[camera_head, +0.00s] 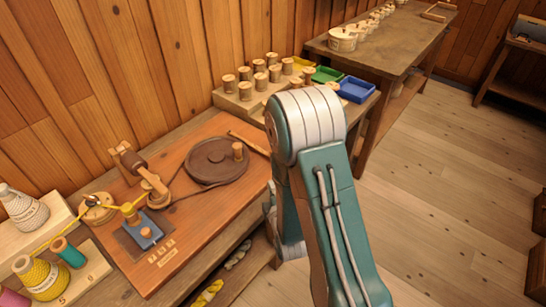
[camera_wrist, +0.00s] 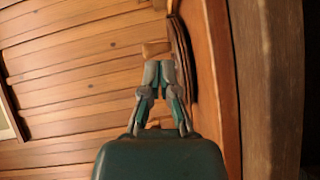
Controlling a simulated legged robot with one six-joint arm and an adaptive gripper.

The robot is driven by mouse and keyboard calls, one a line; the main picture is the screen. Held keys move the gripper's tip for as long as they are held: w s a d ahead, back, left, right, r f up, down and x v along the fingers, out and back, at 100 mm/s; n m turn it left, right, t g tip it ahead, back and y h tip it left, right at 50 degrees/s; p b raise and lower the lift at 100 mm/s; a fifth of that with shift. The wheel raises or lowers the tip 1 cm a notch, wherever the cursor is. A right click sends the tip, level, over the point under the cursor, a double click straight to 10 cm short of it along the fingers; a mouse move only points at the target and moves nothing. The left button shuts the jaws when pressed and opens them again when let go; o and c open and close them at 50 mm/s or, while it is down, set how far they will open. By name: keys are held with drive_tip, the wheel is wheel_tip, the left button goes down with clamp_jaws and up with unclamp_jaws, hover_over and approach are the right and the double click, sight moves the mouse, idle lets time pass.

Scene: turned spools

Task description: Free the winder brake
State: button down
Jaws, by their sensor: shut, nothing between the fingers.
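The winder stands on a reddish wooden board (camera_head: 200,215). It has a dark round wheel (camera_head: 214,160) with an upright wooden knob (camera_head: 238,151), and a blue block (camera_head: 145,236) with a small wooden peg at the front left. I cannot tell for sure which part is the brake. In the wrist view my gripper (camera_wrist: 160,64) is shut and empty. Its fingertips are close to a wooden knob (camera_wrist: 154,48) beside the dark wheel edge (camera_wrist: 182,52); I cannot tell whether they touch. In the head view my arm hides the gripper.
Yellow thread runs from a cone (camera_head: 43,280) at the left to the winder. Several wooden spools stand on a rack (camera_head: 235,103) behind, beside green (camera_head: 326,75) and blue (camera_head: 356,90) trays. A long table (camera_head: 400,40) stands further back. The floor at right is clear.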

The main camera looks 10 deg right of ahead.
drive_tip(key=shift+w+a+f+n+t, duration=0.1)
drive_tip(key=shift+w+f+n+t, duration=0.2)
drive_tip(key=shift+f+n, duration=0.15)
drive_tip(key=w, duration=0.9)
drive_tip(key=shift+f, duration=0.2)
drive_tip(key=shift+w+d+f, duration=0.15)
drive_tip(key=shift+w+d, duration=1.05)
drive_tip(key=shift+d, duration=0.05)
drive_tip(key=shift+w+d, duration=0.15)
drive_tip(key=shift+d, duration=0.2)
drive_tip(key=shift+a, duration=0.1)
